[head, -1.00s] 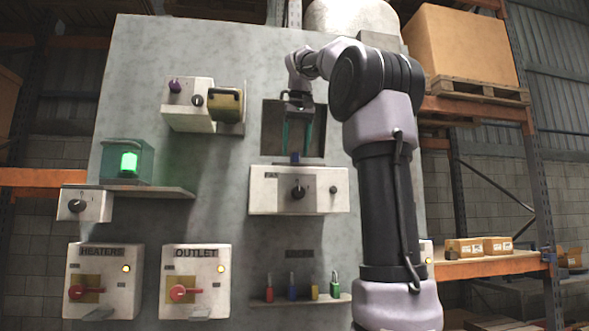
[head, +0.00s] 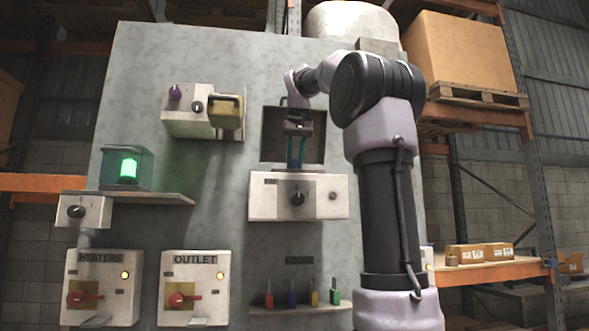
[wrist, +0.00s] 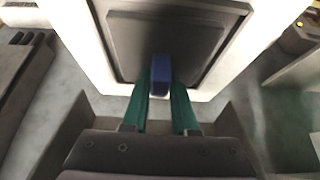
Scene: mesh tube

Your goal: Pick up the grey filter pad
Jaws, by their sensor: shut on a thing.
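My gripper (head: 296,163) is lowered in front of a dark square opening in the panel, just above a white box with a knob. Its green fingers are shut on a small blue handle (wrist: 160,76), one finger on each side. In the wrist view, the blue handle stands at the near edge of a flat dark-grey rectangular piece (wrist: 160,32), which looks like the grey filter pad, set within a white frame. I cannot tell whether the handle is fixed to this grey piece. In the head view, the pad itself cannot be made out.
The white knob box (head: 328,197) is directly below my gripper. The recessed opening (head: 315,125) is behind it. Another box with a dark yellow part (head: 226,113) is to the upper left. A green lamp (head: 128,170) sits on a shelf at left. Coloured padlocks (head: 292,299) stand below.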

